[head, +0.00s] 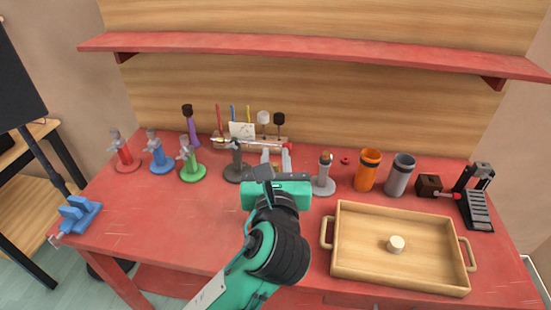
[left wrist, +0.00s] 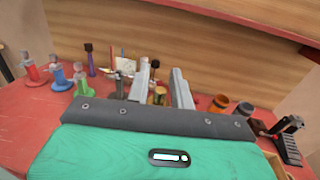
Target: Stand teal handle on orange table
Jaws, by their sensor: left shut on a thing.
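My left gripper (head: 276,148) reaches over the middle of the table, its body hiding much of what is in front of it. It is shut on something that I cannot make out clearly. In the left wrist view a small gold-brown piece (left wrist: 159,96) shows between the two fingers; I cannot tell whether it is held or stands behind. I cannot pick out a teal handle; the large teal shapes are my own arm. The table (head: 165,220) looks red rather than orange. My right gripper is not in view.
Red (head: 125,155), blue (head: 158,157) and green (head: 188,165) stands are at left. A grey stand (head: 324,180), an orange cup (head: 367,172) and a grey cup (head: 400,177) stand right of the gripper. A wooden tray (head: 365,272) fills the front right. The front left is mostly clear.

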